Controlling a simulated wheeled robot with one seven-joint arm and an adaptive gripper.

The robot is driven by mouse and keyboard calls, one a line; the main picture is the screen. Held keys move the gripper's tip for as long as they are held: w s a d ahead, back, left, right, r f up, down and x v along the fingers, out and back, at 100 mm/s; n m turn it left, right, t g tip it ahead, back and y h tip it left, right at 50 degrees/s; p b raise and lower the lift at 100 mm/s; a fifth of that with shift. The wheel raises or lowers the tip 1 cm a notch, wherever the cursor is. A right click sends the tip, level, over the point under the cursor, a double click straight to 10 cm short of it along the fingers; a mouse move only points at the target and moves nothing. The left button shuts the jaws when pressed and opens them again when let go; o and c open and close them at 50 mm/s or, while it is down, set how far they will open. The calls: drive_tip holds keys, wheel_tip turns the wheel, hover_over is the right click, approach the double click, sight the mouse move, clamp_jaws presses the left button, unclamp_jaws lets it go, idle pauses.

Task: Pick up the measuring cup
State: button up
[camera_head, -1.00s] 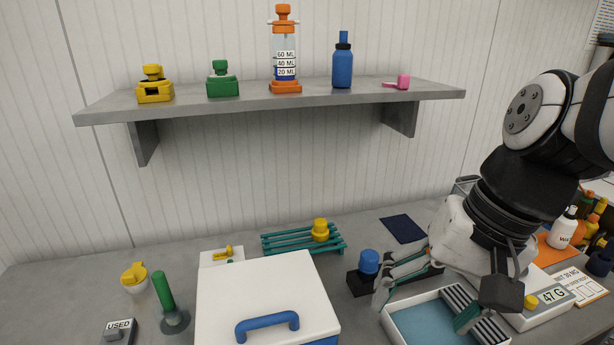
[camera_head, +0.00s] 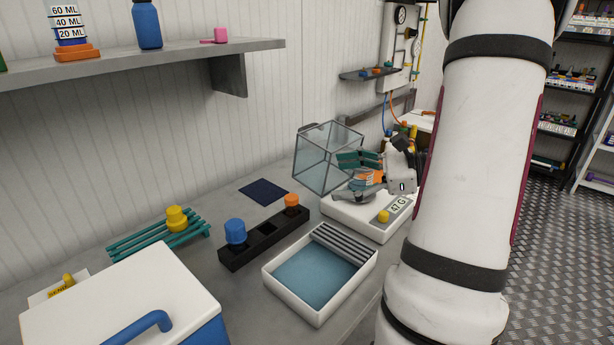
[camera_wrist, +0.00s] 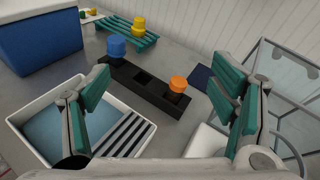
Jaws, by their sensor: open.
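A small pink cup with a handle (camera_head: 221,35), which looks like the measuring cup, lies on the grey wall shelf at the upper left of the head view. It is not visible in the wrist view. My gripper (camera_head: 345,178) is well to the right of it and lower, by the glass box above the bench. In the wrist view my gripper (camera_wrist: 160,82) has its teal-padded fingers spread wide, with nothing held between them.
The glass box (camera_head: 328,150) stands close by my gripper, at the white scale (camera_head: 345,215). A black rack (camera_head: 262,246) holds a blue piece (camera_head: 235,231) and an orange piece (camera_head: 292,200). A white tray (camera_head: 318,318) lies in front. A blue bottle (camera_head: 147,25) stands left of the pink cup.

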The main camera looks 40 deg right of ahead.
sight(372, 172)
drive_tip(key=s+d+f+m+t+h+b, duration=0.1)
drive_tip(key=s+d+f+m+t+h, duration=0.25)
drive_tip(key=d, duration=0.45)
drive_tip(key=s+d+f+m+t+h, duration=0.25)
drive_tip(key=s+d+m, duration=0.2)
drive_tip(key=d, duration=0.25)
drive_tip(key=shift+g+h, duration=0.4)
drive_tip(key=shift+g, duration=0.1)
drive_tip(key=w, duration=0.9)
drive_tip(key=shift+a+r, duration=0.1)
drive_tip(key=shift+w+r, duration=0.15)
drive_tip(key=shift+w, duration=2.5)
drive_tip(key=c, duration=1.3)
